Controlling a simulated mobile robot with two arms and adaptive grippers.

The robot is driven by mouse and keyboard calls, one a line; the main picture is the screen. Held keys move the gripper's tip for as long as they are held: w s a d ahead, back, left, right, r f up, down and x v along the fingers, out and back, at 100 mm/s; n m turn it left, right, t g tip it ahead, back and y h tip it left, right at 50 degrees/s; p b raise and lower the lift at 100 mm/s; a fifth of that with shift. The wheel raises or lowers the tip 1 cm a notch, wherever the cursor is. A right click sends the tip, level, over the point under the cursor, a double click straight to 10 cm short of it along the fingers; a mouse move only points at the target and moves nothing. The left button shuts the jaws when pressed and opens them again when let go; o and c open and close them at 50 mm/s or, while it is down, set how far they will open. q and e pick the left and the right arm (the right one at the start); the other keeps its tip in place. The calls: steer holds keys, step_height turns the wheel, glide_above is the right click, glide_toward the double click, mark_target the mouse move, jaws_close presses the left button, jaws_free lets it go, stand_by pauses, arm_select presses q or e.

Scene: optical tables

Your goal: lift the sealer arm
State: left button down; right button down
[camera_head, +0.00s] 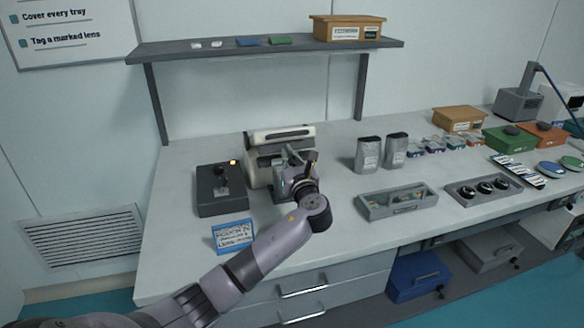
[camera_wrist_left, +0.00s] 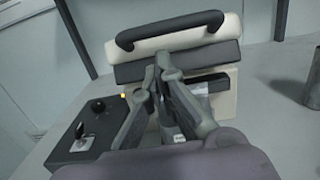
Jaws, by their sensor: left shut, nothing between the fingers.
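The sealer (camera_head: 258,172) is a cream and dark grey machine near the left end of the bench. Its arm (camera_head: 279,135) is a cream bar with a black handle along the top; it also shows in the left wrist view (camera_wrist_left: 180,45), with the handle (camera_wrist_left: 170,28) at the top. My left gripper (camera_head: 297,160) is in front of the sealer with its fingers together and empty. In the left wrist view the fingertips (camera_wrist_left: 165,62) overlap the dark strip under the arm; I cannot tell whether they touch it. My right gripper is not in view.
A dark control box (camera_head: 220,195) with a black knob stands left of the sealer. Two grey pouches (camera_head: 368,154) and a grey tray (camera_head: 396,208) are to the right.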

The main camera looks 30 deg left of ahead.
arm_select(q)
steer(key=shift+w+a+r, duration=0.3)
steer(key=shift+a+r, duration=0.05)
steer(key=shift+r, duration=0.2)
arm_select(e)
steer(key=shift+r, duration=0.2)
